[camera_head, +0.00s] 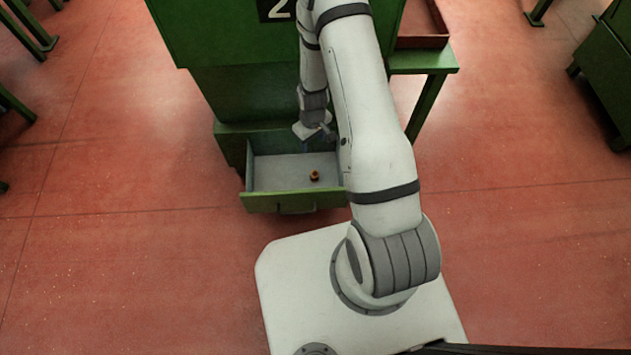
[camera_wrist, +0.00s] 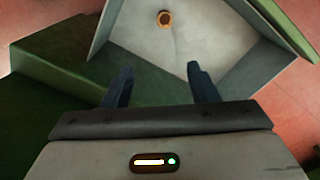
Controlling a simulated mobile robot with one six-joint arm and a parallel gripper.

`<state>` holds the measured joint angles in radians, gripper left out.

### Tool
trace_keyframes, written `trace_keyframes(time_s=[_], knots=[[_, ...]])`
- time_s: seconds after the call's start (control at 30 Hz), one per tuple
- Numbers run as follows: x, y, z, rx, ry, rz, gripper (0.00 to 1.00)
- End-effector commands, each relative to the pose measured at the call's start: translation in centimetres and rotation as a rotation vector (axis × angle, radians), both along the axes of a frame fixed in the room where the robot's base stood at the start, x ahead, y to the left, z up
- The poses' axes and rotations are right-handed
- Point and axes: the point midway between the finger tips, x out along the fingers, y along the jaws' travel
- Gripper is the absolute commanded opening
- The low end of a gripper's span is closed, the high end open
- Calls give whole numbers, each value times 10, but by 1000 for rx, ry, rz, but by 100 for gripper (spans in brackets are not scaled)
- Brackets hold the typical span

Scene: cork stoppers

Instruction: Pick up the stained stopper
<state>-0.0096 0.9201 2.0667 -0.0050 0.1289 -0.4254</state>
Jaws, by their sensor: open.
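One small brown cork stopper (camera_head: 314,176) lies in the open drawer (camera_head: 262,200) of the green cabinet. In the wrist view the stopper (camera_wrist: 164,19) is near the top centre, on the pale drawer floor, with a darker spot or ring on its upper face; whether this is a stain I cannot tell. My gripper (camera_wrist: 160,84) is open and empty, its two dark blue fingers apart. The stopper lies beyond the fingertips in the wrist view. In the head view my gripper (camera_head: 318,146) is over the back part of the drawer, partly hidden by my arm.
The green cabinet (camera_head: 240,95) with a number 2 sign (camera_head: 277,9) stands behind the drawer. A green side table (camera_head: 425,60) with a reddish tray (camera_head: 420,41) stands right.

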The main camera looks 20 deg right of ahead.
Motion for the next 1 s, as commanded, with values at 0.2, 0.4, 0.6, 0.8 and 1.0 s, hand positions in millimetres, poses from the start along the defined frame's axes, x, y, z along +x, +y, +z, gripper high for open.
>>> trace_keyframes(time_s=[0.2, 0.4, 0.6, 0.8, 1.0], knots=[[-15, 0, -90, 0, 24, 44, 53], [-19, 0, -116, 0, 26, 55, 53], [-19, -1, -133, 0, 26, 54, 53], [-20, 0, -153, 0, 26, 54, 53], [-21, 0, -177, 0, 26, 54, 53]])
